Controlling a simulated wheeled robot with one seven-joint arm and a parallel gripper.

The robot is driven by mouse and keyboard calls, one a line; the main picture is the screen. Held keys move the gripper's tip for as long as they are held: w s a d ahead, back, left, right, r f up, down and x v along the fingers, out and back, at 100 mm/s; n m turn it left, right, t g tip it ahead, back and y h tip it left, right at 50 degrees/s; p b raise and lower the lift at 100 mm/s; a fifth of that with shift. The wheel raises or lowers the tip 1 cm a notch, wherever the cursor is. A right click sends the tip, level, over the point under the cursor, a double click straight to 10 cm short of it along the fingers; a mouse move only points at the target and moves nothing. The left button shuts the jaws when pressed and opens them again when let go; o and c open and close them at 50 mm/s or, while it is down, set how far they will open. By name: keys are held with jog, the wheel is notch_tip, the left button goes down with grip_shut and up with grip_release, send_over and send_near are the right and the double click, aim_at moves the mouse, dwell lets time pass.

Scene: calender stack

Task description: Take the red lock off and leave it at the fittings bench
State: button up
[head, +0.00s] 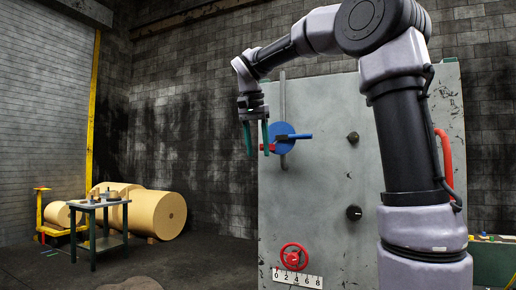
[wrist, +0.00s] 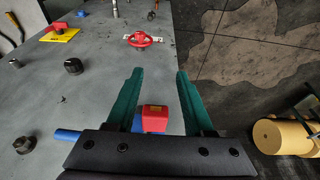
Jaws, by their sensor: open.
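The red lock (wrist: 153,118) is a small red block with a blue part beside it; it shows between my fingers in the wrist view. In the head view a bit of the red lock (head: 267,147) shows at the left of a blue disc (head: 281,131) with a blue handle, on the tall grey panel (head: 325,200). My gripper (head: 256,150) points down there, and in the wrist view my gripper (wrist: 159,72) is open, a green finger on each side of the lock. I cannot tell whether either finger touches it. Which bench is the fittings bench is unclear.
A small table (head: 97,205) with several parts stands at the left, near large tan rolls (head: 158,213). Another bench (head: 492,262) with small items is at the right edge. A red handwheel (head: 294,257) and black knobs (head: 353,213) stick out of the panel.

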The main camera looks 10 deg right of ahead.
jog(key=shift+w+d, duration=1.05)
jog(key=shift+w, duration=0.3)
jog(key=shift+w+d, duration=1)
jog(key=shift+w, duration=0.3)
grip_shut()
